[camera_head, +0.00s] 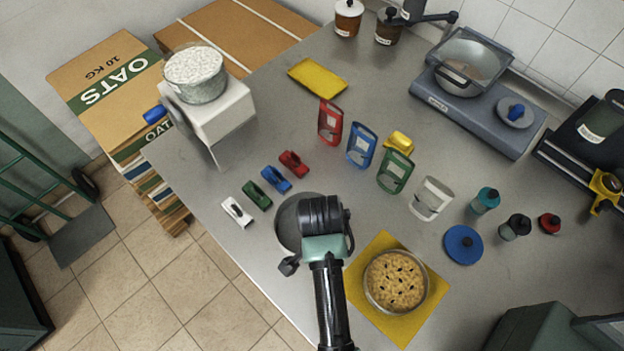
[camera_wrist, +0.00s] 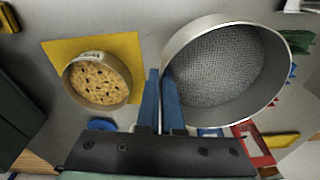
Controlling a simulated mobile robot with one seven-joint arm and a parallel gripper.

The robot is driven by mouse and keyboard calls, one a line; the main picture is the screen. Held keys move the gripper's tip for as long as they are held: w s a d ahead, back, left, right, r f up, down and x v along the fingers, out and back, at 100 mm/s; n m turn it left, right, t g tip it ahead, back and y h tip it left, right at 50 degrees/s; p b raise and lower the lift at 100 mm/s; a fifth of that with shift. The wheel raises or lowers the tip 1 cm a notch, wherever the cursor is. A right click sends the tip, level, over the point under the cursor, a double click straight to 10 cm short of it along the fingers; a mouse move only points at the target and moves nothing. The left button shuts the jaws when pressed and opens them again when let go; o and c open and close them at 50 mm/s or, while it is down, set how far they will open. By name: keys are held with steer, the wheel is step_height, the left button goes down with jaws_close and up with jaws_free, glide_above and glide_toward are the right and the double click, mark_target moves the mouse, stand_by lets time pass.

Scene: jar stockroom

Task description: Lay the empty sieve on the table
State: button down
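The empty sieve is a round metal ring with a grey mesh bottom (camera_wrist: 228,65), large in the wrist view. In the head view its grey disc (camera_head: 287,224) shows left of my gripper (camera_head: 322,222), which hides much of it. In the wrist view my gripper's two blue fingers (camera_wrist: 161,85) stand close together on either side of the sieve's near-left wall, shut on it. The sieve looks closer to the wrist camera than the pie does, so it seems held above the table (camera_head: 350,75). How high I cannot tell.
A blue lid (camera_head: 463,244) and small bottles stand farther right. The table's front-left edge is close.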

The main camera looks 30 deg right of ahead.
steer(key=shift+m, duration=0.3)
steer(key=f, duration=0.5)
steer(key=shift+s+d+f, duration=0.15)
steer(key=shift+d, duration=0.05)
steer(key=shift+f, duration=2.4)
steer(key=shift+f, duration=0.15)
steer(key=c, duration=1.1)
jaws_free()
steer(key=r, duration=0.4)
steer(key=a+r, duration=0.1)
steer(key=r, duration=0.7)
steer(key=shift+s+a+r, duration=0.1)
steer(key=shift+s+a, duration=0.05)
steer(key=shift+a, duration=0.05)
